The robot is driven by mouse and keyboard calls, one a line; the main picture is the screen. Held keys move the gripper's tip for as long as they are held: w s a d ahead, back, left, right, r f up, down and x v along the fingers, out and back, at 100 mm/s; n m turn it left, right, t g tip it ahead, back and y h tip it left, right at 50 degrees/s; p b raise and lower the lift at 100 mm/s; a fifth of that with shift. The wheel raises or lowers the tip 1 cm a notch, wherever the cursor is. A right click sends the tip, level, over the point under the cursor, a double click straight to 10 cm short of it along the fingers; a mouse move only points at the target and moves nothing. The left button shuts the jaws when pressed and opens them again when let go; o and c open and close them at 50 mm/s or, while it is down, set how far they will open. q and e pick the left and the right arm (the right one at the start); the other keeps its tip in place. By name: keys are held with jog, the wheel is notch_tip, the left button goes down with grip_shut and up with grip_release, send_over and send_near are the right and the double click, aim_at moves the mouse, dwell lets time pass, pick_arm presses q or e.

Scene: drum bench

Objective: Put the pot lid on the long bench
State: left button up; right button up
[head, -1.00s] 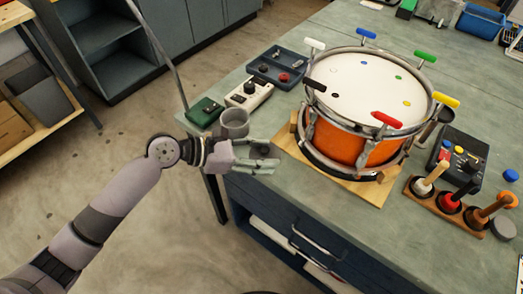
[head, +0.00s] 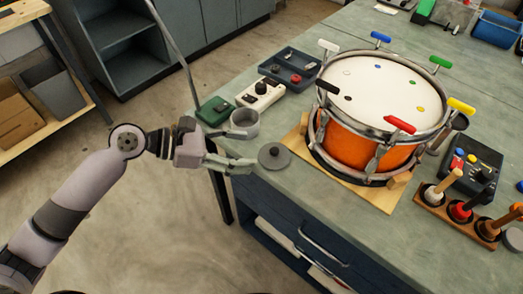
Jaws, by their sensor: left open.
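The pot lid (head: 274,156), a dark grey disc with a small knob, lies flat on the long bench (head: 300,190) near its left edge, left of the drum. The small grey pot (head: 245,124) stands open just behind it. My left gripper (head: 243,164) is open and empty at the bench's left edge, left of the lid, with its fingertips pointing toward it and a small gap between. My right gripper is not in view.
An orange drum (head: 362,150) with coloured T-handles sits on a wooden board. A green box (head: 213,110), a white device (head: 260,94) and a dark tray (head: 291,66) stand behind the pot. Mallets in a wooden rack (head: 470,220) stand at right.

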pick_arm(q)
jog(key=shift+v, duration=2.1)
